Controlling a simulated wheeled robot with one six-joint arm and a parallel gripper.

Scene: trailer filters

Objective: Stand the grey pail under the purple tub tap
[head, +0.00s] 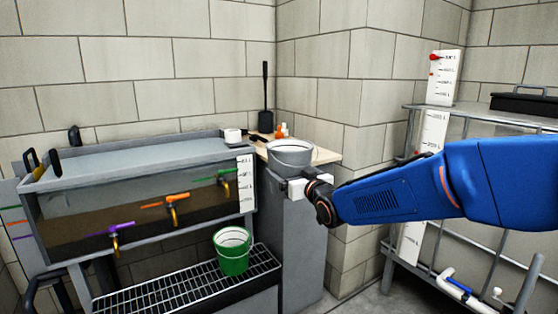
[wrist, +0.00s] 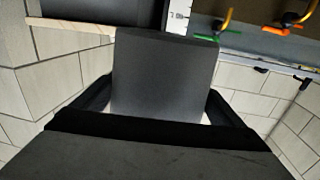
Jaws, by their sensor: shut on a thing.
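The grey pail (head: 290,155) is upright at the corner counter, right of the tub. My gripper (head: 306,186) is shut on its near side; the pail's grey wall (wrist: 165,75) fills the space between my fingers in the wrist view. I cannot tell whether its base touches the counter. The tub (head: 130,185) has three taps. The purple tap (head: 113,232) is lowest and leftmost, the orange tap (head: 170,203) is in the middle and the green tap (head: 223,177) is at the right. The orange tap also shows in the wrist view (wrist: 277,30).
A green pail (head: 233,253) stands at the right of the black grate (head: 185,288) under the taps. The grate's left part below the purple tap is clear. A wooden counter top (head: 326,155) holds small bottles. A caged tank (head: 470,150) stands at the right.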

